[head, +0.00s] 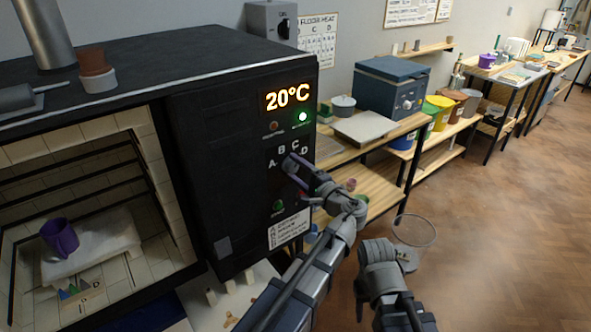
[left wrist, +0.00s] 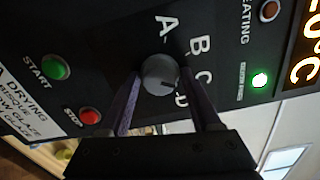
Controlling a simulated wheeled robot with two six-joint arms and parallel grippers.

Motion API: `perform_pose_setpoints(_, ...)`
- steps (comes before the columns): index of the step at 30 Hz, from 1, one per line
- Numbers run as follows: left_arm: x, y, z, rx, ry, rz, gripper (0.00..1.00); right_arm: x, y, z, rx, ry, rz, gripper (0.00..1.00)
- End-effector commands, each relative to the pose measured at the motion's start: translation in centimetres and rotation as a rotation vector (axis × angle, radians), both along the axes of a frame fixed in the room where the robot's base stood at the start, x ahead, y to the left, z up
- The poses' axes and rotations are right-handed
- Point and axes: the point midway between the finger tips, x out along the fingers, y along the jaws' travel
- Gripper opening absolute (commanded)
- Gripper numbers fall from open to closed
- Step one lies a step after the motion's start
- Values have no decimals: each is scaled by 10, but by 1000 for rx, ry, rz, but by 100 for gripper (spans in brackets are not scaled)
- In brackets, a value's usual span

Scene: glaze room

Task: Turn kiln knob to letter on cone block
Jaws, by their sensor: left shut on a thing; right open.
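The kiln knob (left wrist: 161,74) is a round grey dial on the black kiln panel, with the letters A, B, C and D around one side. Its dark pointer mark is on the C–D side; which of the two it meets is unclear. My left gripper (head: 291,164) is shut on the knob, one finger on each side in the left wrist view (left wrist: 166,108). The cone block (head: 82,294) lies in the open kiln's front, with small coloured cones; its letter looks like D but is tiny. My right gripper (head: 378,262) is away from the panel; its fingers are hard to see.
The panel has a 20°C display (head: 288,96), a lit green lamp, a green start button (left wrist: 56,67) and a red stop button (left wrist: 90,116). A purple mug (head: 60,238) stands inside the kiln. Shelves with buckets (head: 436,112) line the wall; the floor at right is open.

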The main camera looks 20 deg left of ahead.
Motion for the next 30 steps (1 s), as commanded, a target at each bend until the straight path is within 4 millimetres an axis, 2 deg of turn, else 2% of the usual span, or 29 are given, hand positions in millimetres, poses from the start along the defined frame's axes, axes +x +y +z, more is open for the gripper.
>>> perform_pose_setpoints(15, 0, -1, -1, 265, 347, -3, 9, 0, 0, 0, 0, 0, 0, 50)
perform_pose_setpoints(30, -1, -1, -2, 380, 497, -4, 9, 0, 0, -1, 0, 0, 0, 50)
